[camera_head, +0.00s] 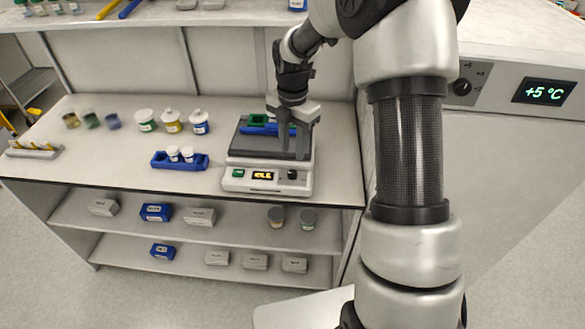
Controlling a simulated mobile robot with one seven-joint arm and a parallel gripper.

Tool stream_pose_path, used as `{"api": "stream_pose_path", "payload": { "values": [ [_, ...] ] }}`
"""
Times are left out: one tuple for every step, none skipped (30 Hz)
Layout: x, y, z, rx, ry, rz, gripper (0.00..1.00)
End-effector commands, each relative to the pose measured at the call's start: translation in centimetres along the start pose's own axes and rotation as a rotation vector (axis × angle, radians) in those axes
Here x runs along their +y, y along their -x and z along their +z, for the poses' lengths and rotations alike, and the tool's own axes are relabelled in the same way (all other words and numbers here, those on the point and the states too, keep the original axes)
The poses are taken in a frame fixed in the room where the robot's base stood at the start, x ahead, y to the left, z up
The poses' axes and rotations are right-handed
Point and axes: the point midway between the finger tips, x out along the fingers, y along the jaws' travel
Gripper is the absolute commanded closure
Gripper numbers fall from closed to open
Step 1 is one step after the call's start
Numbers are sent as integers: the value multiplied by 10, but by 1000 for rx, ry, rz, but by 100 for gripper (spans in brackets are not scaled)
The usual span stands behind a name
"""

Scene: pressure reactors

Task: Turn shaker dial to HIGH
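The shaker (233,163) is a light-coloured box with a dark top plate, standing on the bench near its right end. Its front panel has a green button (238,173), a small lit display (263,176) with yellow text too small to read surely, and a black dial (292,174) at the right. My gripper (293,154) points down over the right part of the shaker, its two grey fingers apart with nothing seen between them. The fingertips appear just above and behind the dial in this view; whether they touch the shaker cannot be told. The dial's setting is too small to read.
A blue rack (165,164) holding white-capped vials stands left of the shaker, with several capped jars (172,122) behind it. Green and blue items (258,122) sit on the shaker's top. At right, a cabinet shows a +5 °C display (544,91) and its own knob (461,87).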

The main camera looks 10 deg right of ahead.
Motion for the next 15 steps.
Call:
{"api": "stream_pose_path", "payload": {
  "values": [
    [0, -14, -1, 3, 1, -4, 69],
    [-1, -20, -1, 3, 1, -4, 69],
    [0, -28, -1, 3, 1, -3, 69],
    [-1, -34, -1, 3, 0, -4, 69],
    [0, -40, -1, 2, 0, -3, 69],
    [0, -48, -1, 3, 0, -3, 69],
    [0, -53, -1, 2, 0, -3, 69],
    [0, -57, -1, 2, 0, -2, 69],
    [0, -63, -1, 2, 0, -3, 69],
    [0, -67, -1, 2, -1, -3, 69],
    [0, -71, 0, 1, -1, -2, 69],
    [0, -74, 0, 1, -1, -1, 69],
    [0, -77, 0, 1, 0, -2, 69],
    [0, -79, -1, 1, 0, -2, 69],
    [0, -81, -1, 1, 0, -1, 69]
  ]
}}
